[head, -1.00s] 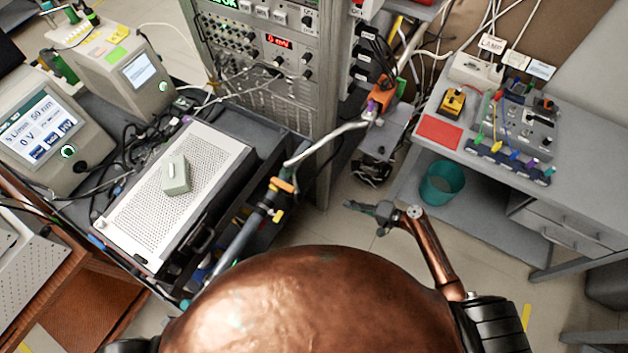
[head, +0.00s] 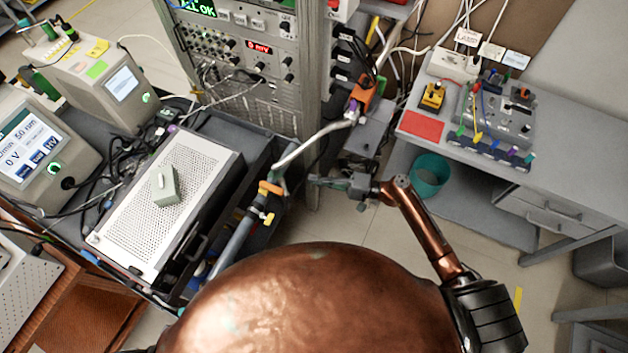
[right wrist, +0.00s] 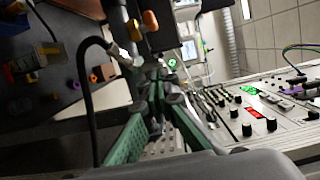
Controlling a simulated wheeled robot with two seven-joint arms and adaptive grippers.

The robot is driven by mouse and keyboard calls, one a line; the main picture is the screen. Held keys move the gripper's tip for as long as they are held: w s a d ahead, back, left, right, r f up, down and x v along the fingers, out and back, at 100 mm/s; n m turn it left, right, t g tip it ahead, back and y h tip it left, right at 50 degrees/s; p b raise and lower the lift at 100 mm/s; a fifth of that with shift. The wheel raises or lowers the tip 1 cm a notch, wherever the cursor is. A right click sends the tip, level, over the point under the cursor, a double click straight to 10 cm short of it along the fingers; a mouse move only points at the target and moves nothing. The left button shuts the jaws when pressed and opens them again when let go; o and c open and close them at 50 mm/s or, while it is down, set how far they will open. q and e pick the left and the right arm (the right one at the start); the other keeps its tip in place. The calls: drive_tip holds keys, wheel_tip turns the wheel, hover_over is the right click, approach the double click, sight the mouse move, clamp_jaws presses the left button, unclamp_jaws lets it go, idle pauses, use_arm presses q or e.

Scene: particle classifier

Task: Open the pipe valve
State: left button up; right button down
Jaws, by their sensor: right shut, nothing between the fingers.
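A grey pipe (head: 237,243) rises at a slant beside the cart, left of my right gripper. Near its top it has an orange part (head: 270,188), with a small yellow handle (head: 267,217) just below. I cannot tell which of these turns the valve. My right gripper (head: 314,180) is shut and empty, pointing left toward the pipe, with a gap between in the head view. In the right wrist view its green fingers (right wrist: 166,82) lie close together, and a small orange piece (right wrist: 150,20) shows beyond them. My left gripper is not in view.
A cart carries a perforated white box (head: 130,218) left of the pipe. An instrument rack (head: 245,70) stands behind. A pale hose (head: 312,142) runs from the pipe top to an orange fitting (head: 366,92). A grey desk (head: 590,165) is at right, with a teal bin (head: 430,175) below.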

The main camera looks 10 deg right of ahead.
sight(272, 188)
drive_tip(key=a+p, duration=0.2)
drive_tip(key=a, duration=0.7)
drive_tip(key=shift+s+p, duration=0.2)
drive_tip(key=shift+p, duration=0.1)
